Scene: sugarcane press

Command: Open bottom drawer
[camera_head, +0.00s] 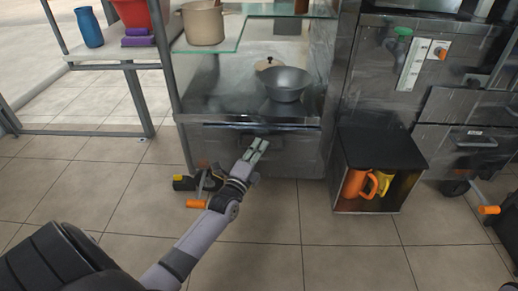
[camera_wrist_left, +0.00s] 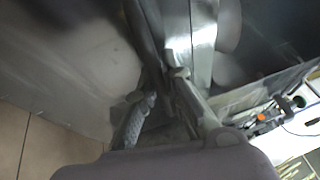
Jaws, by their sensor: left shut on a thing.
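The bottom drawer (camera_head: 298,158) is a grey metal front low in the steel cabinet, under the counter with the bowl. Its dark handle (camera_head: 246,139) is near the middle of the front, partly hidden by my left gripper. My left gripper (camera_head: 258,147) reaches up from the lower left to the drawer front and is shut on the handle. In the left wrist view its fingers (camera_wrist_left: 165,108) are close together against blurred grey metal. I cannot tell how far out the drawer is. My right gripper is not in view.
A grey bowl (camera_head: 286,84) and a pot (camera_head: 203,23) stand above the drawer. A black-topped box (camera_head: 383,150) with orange and yellow jugs stands on the floor at the right. An orange-tipped caster pedal (camera_head: 197,204) is beside my left arm.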

